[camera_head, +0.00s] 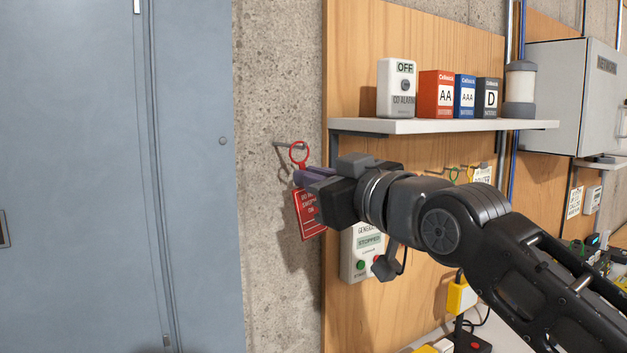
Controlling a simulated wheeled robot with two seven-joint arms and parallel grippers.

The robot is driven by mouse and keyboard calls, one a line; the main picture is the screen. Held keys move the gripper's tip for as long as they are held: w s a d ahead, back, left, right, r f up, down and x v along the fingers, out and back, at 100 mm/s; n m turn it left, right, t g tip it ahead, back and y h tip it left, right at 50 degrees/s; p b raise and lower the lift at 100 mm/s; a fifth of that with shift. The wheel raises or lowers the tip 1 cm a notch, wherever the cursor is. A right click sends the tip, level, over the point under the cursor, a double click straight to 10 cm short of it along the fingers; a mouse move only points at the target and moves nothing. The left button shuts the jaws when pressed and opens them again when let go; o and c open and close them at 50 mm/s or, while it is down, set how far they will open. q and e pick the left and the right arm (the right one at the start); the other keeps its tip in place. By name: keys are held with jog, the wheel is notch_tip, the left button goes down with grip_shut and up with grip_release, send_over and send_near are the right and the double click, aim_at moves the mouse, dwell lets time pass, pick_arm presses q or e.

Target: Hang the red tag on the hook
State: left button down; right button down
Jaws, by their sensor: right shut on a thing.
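The red tag (306,224) is a red card with white lettering, with a red ring (299,153) at its top. My right gripper (299,177) is shut on the tag just below the ring and covers part of the card. A thin grey hook (282,145) sticks out of the concrete wall at the ring's height. Ring and hook overlap in the picture; I cannot tell whether the ring is around the hook or in front of it. My left gripper is not in view.
A shelf (440,126) with a CO alarm (397,88) and several battery boxes stands above my right arm. A generator control box (358,262) is on the wooden panel below. A blue-grey door (110,170) fills the left. Bare concrete surrounds the hook.

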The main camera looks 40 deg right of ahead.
dwell(0.4)
jog(key=c, duration=1.5)
grip_release()
jog(key=s+b, duration=0.3)
jog(key=s, duration=0.4)
jog(key=shift+s+a, duration=0.1)
jog(key=shift+s, duration=0.3)
